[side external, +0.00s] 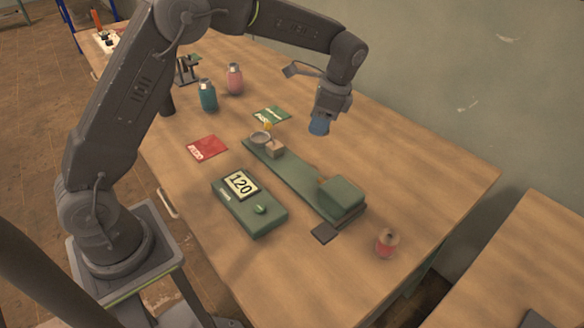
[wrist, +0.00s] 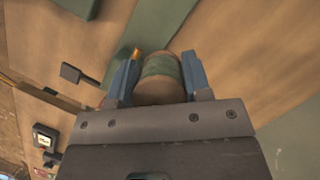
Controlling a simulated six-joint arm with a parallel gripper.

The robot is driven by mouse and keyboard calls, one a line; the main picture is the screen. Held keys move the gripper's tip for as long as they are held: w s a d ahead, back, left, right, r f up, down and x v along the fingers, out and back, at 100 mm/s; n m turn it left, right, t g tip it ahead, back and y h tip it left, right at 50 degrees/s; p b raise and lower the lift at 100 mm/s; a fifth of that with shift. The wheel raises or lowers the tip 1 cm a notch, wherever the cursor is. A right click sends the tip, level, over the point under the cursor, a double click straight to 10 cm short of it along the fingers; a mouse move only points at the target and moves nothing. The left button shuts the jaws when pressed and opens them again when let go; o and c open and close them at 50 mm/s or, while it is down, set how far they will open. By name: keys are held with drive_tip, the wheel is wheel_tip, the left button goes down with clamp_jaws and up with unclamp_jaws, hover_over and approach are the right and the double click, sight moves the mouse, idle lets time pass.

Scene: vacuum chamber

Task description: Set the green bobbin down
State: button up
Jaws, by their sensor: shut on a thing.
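My gripper (side external: 320,125) hangs above the table, to the right of the green card (side external: 272,115). In the wrist view its blue fingers (wrist: 160,72) are shut on the green bobbin (wrist: 160,66), one finger on each side. The bobbin has a pale, wood-coloured body and a green band. In the side view I cannot make the bobbin out at the fingers.
A long green base (side external: 300,180) bears a block, a cup and a wooden piece. Beside it are a green box reading 120 (side external: 250,207), a red card (side external: 207,148) and a red bobbin (side external: 387,244). Teal (side external: 208,97) and pink (side external: 234,80) bottles stand behind.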

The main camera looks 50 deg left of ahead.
drive_tip(key=s+a+r+n+h, duration=0.1)
drive_tip(key=s+a+r+n, duration=0.1)
drive_tip(key=s+a+n, duration=0.3)
drive_tip(key=w+d+f+m+t, duration=0.2)
drive_tip(key=w+d+m, duration=0.5)
drive_tip(key=m, duration=0.4)
drive_tip(key=w+d+f+m+t+y, duration=0.1)
drive_tip(key=w+d+f+m, duration=0.4)
drive_tip(key=d+m, duration=0.5)
drive_tip(key=shift+w+m+t, duration=0.8)
drive_tip(key=shift+w+t, duration=0.1)
drive_tip(key=shift+w, duration=0.2)
hover_over(409, 210)
drive_tip(key=f, duration=0.7)
drive_tip(key=shift+s+d, duration=0.3)
drive_tip(key=shift+f, duration=1.8)
drive_tip(key=shift+f, duration=0.1)
